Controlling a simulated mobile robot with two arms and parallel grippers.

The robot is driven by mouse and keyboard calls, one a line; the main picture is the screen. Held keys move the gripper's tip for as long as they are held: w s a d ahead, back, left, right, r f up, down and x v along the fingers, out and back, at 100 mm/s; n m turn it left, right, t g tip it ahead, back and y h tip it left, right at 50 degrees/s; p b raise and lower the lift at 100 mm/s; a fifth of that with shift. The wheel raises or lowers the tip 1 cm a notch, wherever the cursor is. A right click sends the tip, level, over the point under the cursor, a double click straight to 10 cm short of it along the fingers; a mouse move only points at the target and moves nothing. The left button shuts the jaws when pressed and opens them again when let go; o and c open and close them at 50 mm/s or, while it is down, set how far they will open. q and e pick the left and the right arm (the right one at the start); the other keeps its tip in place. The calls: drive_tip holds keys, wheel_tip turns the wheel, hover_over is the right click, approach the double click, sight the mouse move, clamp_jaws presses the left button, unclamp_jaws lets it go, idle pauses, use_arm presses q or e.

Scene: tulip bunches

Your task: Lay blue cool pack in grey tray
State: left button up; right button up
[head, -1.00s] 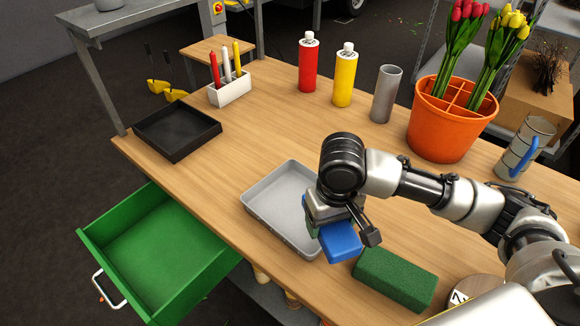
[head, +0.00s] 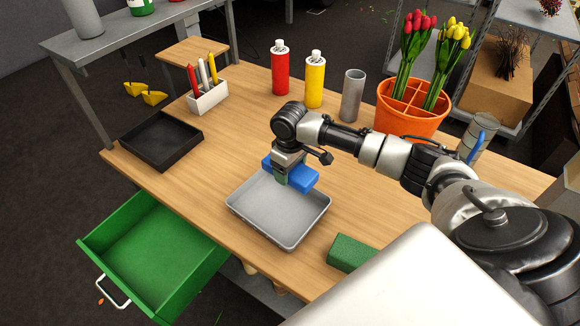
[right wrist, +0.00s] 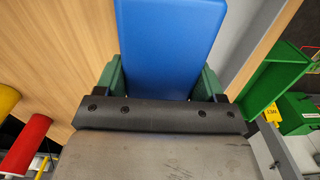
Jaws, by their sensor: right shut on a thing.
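The blue cool pack (head: 303,177) is held in my right gripper (head: 281,178), above the far part of the grey tray. In the right wrist view the cool pack (right wrist: 170,45) sits between the two green fingers of my right gripper (right wrist: 163,80). The grey tray (head: 268,232) lies on the wooden table, and its visible floor is empty. The tray also shows in part at the right of the right wrist view (right wrist: 240,40). The gripper and cool pack cover part of the tray's far rim. My left gripper is not in view.
A green block (head: 347,253) lies right of the tray, partly behind my own body. A black tray (head: 160,141), a candle holder (head: 208,97), red (head: 280,68) and yellow (head: 315,80) bottles, a grey cylinder (head: 351,95) and an orange pot (head: 408,120) stand around. A green drawer (head: 155,250) is open.

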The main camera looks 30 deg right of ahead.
drive_tip(key=shift+r, duration=0.1)
drive_tip(key=shift+r+p, duration=0.1)
drive_tip(key=shift+p, duration=0.5)
drive_tip(key=shift+f+b, duration=1.35)
drive_tip(key=shift+f, duration=1.8)
drive_tip(key=o, duration=1.2)
wheel_tip(320, 180, up, 11)
drive_tip(key=shift+f+b, duration=0.1)
drive_tip(key=shift+b, duration=0.25)
drive_tip(key=shift+s+f, duration=0.1)
